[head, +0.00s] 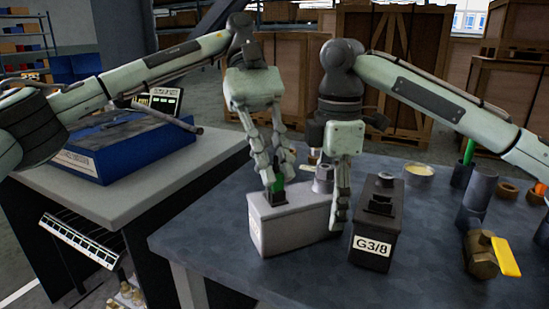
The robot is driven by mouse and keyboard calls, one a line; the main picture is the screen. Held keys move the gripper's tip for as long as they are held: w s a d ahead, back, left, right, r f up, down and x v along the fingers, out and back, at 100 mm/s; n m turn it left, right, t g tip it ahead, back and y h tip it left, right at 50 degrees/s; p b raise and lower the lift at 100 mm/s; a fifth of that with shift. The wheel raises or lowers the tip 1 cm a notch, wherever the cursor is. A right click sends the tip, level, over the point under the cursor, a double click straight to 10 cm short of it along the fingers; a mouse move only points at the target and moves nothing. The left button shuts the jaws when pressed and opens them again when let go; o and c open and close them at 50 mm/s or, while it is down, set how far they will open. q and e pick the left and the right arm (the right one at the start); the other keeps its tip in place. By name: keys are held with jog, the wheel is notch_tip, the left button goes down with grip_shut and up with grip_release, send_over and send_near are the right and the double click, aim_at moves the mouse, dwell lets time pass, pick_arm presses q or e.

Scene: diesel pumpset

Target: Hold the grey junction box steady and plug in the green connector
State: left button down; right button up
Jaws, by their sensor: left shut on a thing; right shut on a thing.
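The grey junction box (300,225) stands on the dark table near its left edge, with a black socket (273,199) on its top left. The green connector (278,185) is upright at that socket, partly hidden by fingers; I cannot tell whether it is seated in it. My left gripper (274,178) points down and is shut on the green connector. My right gripper (338,222) points down at the right end of the box and is shut on it. Its far finger is hidden.
A black box labelled G3/8 (376,225) stands close right of my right gripper. A brass valve with a yellow handle (482,258), dark cylinders (478,192) and a shallow dish (418,171) stand farther right. The table front (330,280) is clear.

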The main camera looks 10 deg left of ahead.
aim_at(274, 159)
pick_arm(q)
jog(key=shift+f, duration=0.15)
jog(key=c, duration=1.4)
grip_release()
jog(key=shift+c, duration=0.2)
notch_tip(274, 159, up, 10)
jog(key=shift+r, duration=0.1)
pick_arm(e)
jog(key=o, duration=1.5)
